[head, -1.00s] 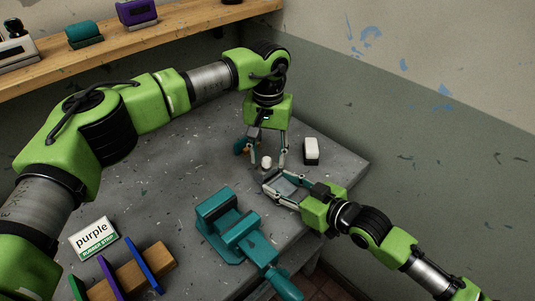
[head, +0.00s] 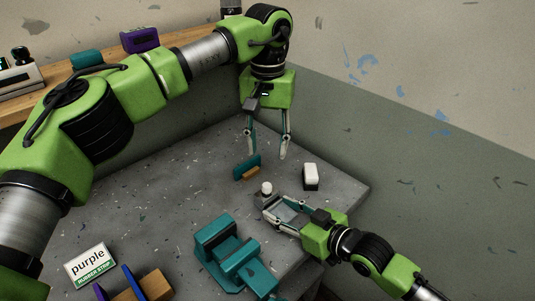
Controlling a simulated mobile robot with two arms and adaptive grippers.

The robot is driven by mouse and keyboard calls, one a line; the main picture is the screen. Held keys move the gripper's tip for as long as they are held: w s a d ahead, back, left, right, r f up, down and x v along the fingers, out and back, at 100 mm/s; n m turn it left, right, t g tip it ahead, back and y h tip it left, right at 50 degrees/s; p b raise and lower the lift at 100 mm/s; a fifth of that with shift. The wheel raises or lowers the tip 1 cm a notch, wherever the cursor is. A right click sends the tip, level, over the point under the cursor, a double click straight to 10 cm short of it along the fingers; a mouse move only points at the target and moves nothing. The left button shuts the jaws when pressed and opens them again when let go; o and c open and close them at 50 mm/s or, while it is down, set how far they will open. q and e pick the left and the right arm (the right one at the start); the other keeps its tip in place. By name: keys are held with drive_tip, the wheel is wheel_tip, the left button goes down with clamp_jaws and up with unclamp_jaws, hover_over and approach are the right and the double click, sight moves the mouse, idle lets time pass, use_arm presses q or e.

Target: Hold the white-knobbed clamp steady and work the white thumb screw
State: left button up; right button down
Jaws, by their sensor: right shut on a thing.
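The clamp's white knob (head: 266,188) stands up beside the tips of my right gripper, near the bench's right side. The clamp body under it is small and mostly hidden by the fingers. My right gripper (head: 267,206) reaches in from the right, low over the bench, and is shut on the clamp. My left gripper (head: 267,153) points down from above, behind and above the knob in the picture. Its two fingers are spread apart with nothing between them, clear of the knob. I cannot make out a separate thumb screw from the white knob.
A teal vise (head: 232,252) sits in front of my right gripper. The bench's left middle is clear.

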drive_tip(key=c, duration=1.2)
unclamp_jaws()
drive_tip(key=shift+o, duration=0.2)
drive_tip(key=v, duration=1)
drive_tip(key=shift+s+d, duration=0.15)
drive_tip(key=shift+d, duration=0.1)
drive_tip(key=shift+v, duration=0.8)
drive_tip(key=shift+a+r, duration=0.15)
